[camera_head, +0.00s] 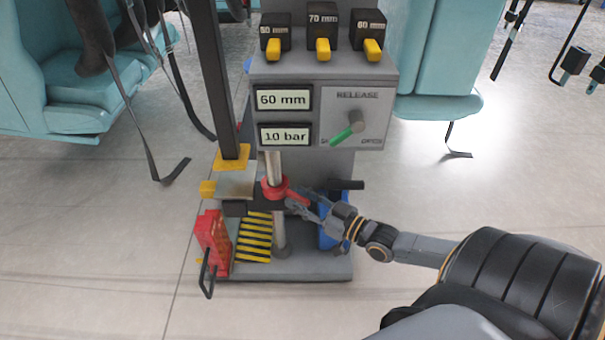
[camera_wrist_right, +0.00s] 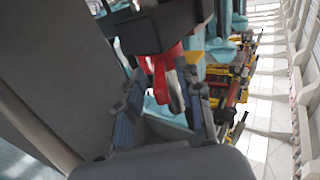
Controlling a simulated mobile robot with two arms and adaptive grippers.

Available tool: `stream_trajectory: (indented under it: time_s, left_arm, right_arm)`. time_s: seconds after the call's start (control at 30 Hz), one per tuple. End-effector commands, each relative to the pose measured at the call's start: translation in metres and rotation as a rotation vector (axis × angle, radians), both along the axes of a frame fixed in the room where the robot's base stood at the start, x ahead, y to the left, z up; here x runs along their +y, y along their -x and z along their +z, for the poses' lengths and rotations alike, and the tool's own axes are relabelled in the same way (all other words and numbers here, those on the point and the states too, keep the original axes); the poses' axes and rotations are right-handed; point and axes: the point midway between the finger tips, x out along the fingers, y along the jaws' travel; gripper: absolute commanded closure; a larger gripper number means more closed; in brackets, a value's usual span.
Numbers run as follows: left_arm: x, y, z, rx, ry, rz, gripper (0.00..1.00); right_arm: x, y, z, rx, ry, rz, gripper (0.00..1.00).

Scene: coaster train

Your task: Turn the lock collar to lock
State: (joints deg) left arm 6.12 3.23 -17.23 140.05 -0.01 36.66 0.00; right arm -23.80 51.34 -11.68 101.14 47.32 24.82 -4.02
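The red lock collar (camera_head: 272,188) sits around the vertical metal post (camera_head: 279,228) on the grey stand. Its short red lever points right, toward my right gripper (camera_head: 303,203). In the right wrist view the red lever (camera_wrist_right: 160,80) shows between the spread fingers of my right gripper (camera_wrist_right: 166,112), with gaps on both sides. The fingers look open around the lever's end; I cannot tell whether either touches it. The lock mark is not readable. My left gripper is not in view.
The panel (camera_head: 350,115) above has displays reading 60 mm and 10 bar, and a RELEASE knob with a green pointer. A red box (camera_head: 212,243) stands lower left, a blue part (camera_head: 330,235) behind the gripper. Teal seats (camera_head: 435,60) flank the stand.

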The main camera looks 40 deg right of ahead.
Motion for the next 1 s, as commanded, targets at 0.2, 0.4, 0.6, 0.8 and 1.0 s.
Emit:
stream_trajectory:
  time_s: [0.2, 0.4, 0.6, 0.8, 1.0]
  left_arm:
    - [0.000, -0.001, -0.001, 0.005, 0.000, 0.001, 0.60]
    - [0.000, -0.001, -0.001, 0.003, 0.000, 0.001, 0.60]
    - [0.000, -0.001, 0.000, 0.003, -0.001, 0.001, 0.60]
    - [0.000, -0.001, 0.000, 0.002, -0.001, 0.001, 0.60]
    - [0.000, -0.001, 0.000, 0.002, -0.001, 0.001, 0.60]
  right_arm:
    - [-0.002, 0.009, -0.001, 0.001, 0.000, 0.000, 0.64]
    - [-0.010, 0.037, -0.002, 0.005, 0.000, 0.000, 0.64]
    - [-0.019, 0.068, -0.002, 0.005, 0.000, 0.000, 0.64]
    - [-0.027, 0.096, -0.001, 0.004, 0.001, 0.000, 0.64]
    - [-0.032, 0.112, -0.001, 0.002, 0.000, -0.001, 0.64]
